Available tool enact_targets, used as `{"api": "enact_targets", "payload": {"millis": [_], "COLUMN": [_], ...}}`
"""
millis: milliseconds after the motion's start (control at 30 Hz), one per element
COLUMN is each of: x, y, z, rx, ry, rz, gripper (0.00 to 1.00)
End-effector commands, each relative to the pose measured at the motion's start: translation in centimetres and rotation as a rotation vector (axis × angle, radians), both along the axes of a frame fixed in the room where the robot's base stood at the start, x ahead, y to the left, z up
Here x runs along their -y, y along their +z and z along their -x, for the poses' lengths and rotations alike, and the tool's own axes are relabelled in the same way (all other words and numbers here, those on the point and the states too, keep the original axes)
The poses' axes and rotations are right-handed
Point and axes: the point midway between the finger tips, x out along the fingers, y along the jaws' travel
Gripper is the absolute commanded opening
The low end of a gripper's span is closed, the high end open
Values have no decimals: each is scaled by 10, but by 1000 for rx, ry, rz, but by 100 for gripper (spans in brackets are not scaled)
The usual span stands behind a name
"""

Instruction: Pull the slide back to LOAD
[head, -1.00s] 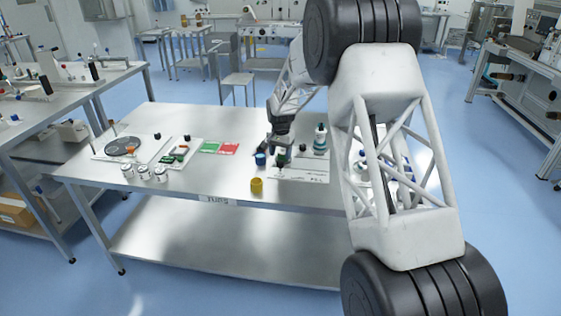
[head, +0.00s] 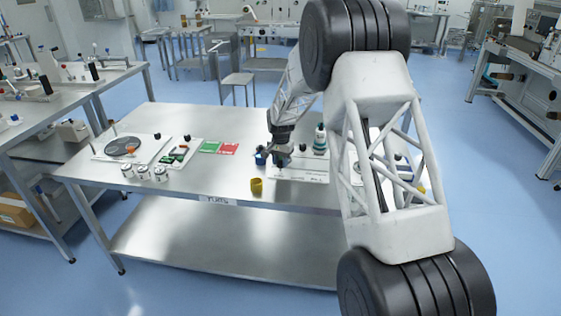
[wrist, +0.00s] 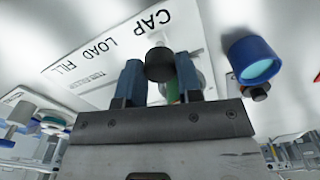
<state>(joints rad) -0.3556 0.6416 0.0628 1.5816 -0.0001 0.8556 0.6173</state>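A white plate (wrist: 85,80) printed CAP, LOAD and FILL fills the upper left of the wrist view. In the head view the plate (head: 305,176) lies near the table's front edge. A round black knob (wrist: 159,63) stands over the plate, between my two fingertips. My gripper (wrist: 158,72) is open around the knob, with one blue-grey finger on each side. Whether the fingers touch it is unclear. In the head view my gripper (head: 281,161) points down at the plate's left part. A green and white part shows behind the fingers. The slide itself is mostly hidden.
A blue cup (wrist: 254,58) stands close to the right finger in the wrist view. A yellow cup (head: 257,185) stands near the table's front edge. A teal-and-white bottle (head: 320,141) stands behind the plate. Red (head: 229,149) and green cards lie left. My arm hides the table's right side.

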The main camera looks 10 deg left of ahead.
Motion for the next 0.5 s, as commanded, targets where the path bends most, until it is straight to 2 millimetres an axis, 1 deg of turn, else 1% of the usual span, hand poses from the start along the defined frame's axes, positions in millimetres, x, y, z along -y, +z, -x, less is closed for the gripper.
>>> {"api": "enact_targets", "payload": {"millis": [33, 133, 267, 367, 500], "x": [0, 0, 0, 4, 21], "y": [0, 0, 0, 0, 0], "z": [0, 0, 0, 0, 0], "rx": [0, 0, 0, 0, 0], "ry": [0, 0, 0, -1, -3], "rz": [0, 0, 0, 0, 0], "gripper": [16, 0, 0, 0, 0]}}
